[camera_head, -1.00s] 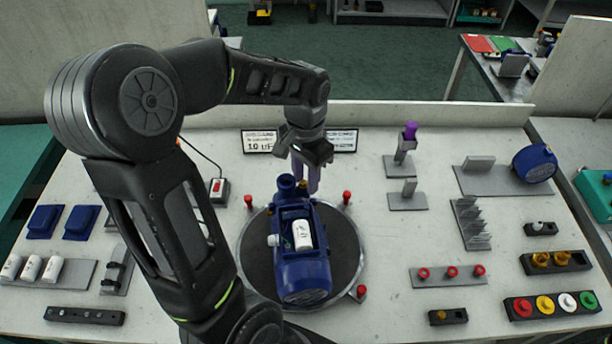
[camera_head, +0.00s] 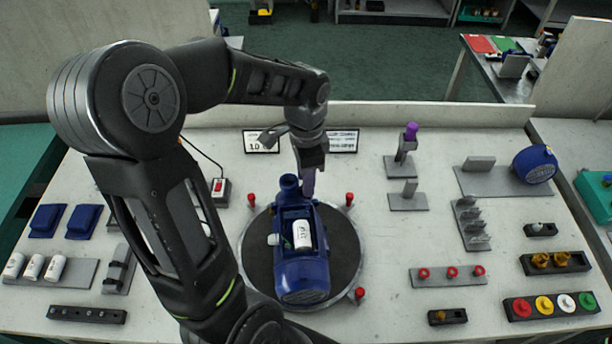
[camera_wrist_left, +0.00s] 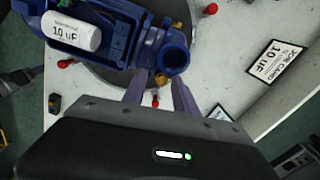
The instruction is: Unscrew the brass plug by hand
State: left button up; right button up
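The blue pump (camera_head: 302,262) lies on a round dark turntable (camera_head: 345,245), its open port pointing up at the far end. A small brass plug (camera_wrist_left: 162,79) shows beside the port in the left wrist view; in the head view I cannot make it out. My left gripper (camera_head: 308,192) points down at the pump's far end, just right of the port. In the left wrist view, the left gripper (camera_wrist_left: 157,82) has its two purple-grey fingers apart, one on each side of the plug. Whether they touch it is unclear. My right gripper is not in view.
A white capacitor (camera_head: 302,235) sits in the pump's open box. Red knobs (camera_head: 360,293) stand around the turntable. Job cards (camera_head: 262,142) stand at the back. Racks of caps (camera_head: 550,305) and brass fittings (camera_head: 555,262) lie at right; white capacitors (camera_head: 34,268) and blue covers (camera_head: 83,221) at left.

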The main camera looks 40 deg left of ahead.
pick_arm(q)
jog(key=shift+m, duration=1.4)
jog(key=shift+c, duration=0.3)
jog(key=shift+f, duration=0.1)
grip_shut()
jog(key=shift+s, duration=0.1)
jog(key=shift+n, duration=1.5)
jog(key=shift+f, duration=0.1)
